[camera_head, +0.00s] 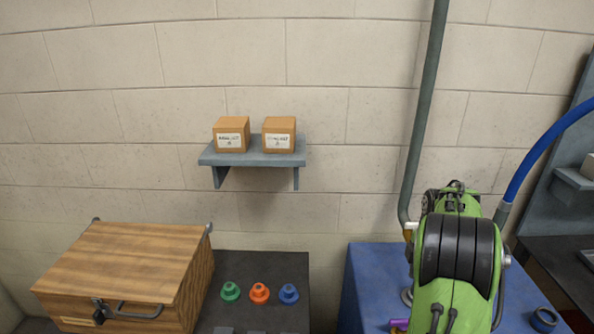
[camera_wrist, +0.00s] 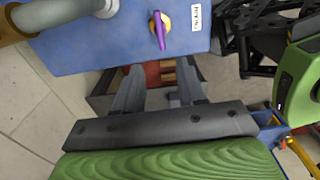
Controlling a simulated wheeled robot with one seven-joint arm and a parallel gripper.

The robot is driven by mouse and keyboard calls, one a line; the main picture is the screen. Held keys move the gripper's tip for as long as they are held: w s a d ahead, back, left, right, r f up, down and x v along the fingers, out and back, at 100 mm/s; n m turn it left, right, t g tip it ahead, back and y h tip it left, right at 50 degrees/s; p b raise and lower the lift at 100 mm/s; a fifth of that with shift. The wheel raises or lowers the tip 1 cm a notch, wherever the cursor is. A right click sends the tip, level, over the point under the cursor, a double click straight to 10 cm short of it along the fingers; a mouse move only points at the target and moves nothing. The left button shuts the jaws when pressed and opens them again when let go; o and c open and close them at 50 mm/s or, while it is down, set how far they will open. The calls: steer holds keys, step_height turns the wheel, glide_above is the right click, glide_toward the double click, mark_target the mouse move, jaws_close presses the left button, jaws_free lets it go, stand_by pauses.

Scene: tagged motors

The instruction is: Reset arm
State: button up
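My gripper (camera_wrist: 160,82) shows in the wrist view as a wide dark bar with two grey fingers. The fingers stand apart with nothing held between them, and a reddish-brown box (camera_wrist: 152,75) shows in the background behind them. In the head view my green arm rises at the right in front of a blue cabinet, and my gripper cannot be made out there.
A blue cabinet (camera_head: 366,290) stands right of centre; its purple handle (camera_wrist: 160,30) and white label show in the wrist view. A wooden chest (camera_head: 130,255) is at the left, beside green, orange and blue knobs (camera_head: 259,293). Two boxes (camera_head: 231,134) sit on a wall shelf (camera_head: 250,158).

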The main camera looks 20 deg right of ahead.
steer(key=s+a+r+m+t, duration=0.35)
steer(key=a+r+m, duration=0.25)
steer(key=a+r, duration=0.7)
steer(key=s+a+f+m+t, duration=0.2)
steer(key=s+a+m, duration=0.6)
steer(key=s+a, duration=0.5)
steer(key=s, duration=0.3)
steer(key=shift+s+m, duration=0.25)
steer(key=shift+m, duration=0.15)
steer(key=shift+a, duration=0.1)
steer(key=shift+o, duration=0.2)
